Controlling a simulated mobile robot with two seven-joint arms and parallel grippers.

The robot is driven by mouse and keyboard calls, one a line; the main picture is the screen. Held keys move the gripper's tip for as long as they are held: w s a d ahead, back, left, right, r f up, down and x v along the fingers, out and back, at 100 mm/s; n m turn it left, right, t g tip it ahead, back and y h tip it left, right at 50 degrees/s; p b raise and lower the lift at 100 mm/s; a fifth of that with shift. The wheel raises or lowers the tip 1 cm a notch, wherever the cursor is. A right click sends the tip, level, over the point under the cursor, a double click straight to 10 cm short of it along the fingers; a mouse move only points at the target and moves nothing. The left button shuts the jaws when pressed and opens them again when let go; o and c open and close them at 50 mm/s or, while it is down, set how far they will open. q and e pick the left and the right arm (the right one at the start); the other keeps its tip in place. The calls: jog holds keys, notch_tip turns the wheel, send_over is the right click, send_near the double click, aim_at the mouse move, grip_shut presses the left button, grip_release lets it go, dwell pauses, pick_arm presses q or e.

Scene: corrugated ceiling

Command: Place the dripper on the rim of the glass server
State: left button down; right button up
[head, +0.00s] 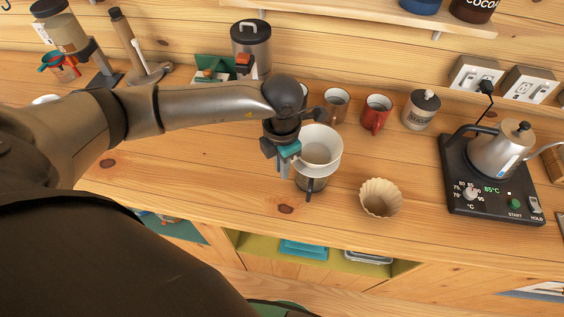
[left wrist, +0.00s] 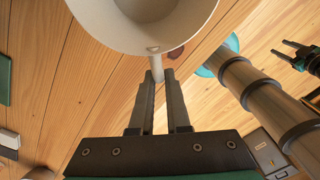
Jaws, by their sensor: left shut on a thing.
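The white dripper (head: 321,147) is upright above the glass server (head: 311,184), whose dark handle shows below it. I cannot tell whether the dripper touches the server's rim. My left gripper (head: 284,168) is to the left of the dripper and shut on its handle. In the left wrist view, the fingers (left wrist: 160,98) close on the thin handle below the white dripper body (left wrist: 150,22). The server's rim is hidden by the dripper. My right gripper (left wrist: 290,52) shows small at the right of the left wrist view, its fingers apart and empty.
A pleated paper filter (head: 381,198) stands right of the server, near the counter's front edge. A kettle (head: 500,150) sits on a black heating base (head: 487,201) farther right. Mugs (head: 376,113) and a lidded jar (head: 420,110) stand behind. The counter between filter and base is clear.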

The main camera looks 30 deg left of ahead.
pick_arm(q)
jog(key=shift+f, duration=0.4)
jog(key=shift+f+b, duration=0.55)
jog(key=shift+b, duration=0.05)
jog(key=c, duration=0.8)
grip_release()
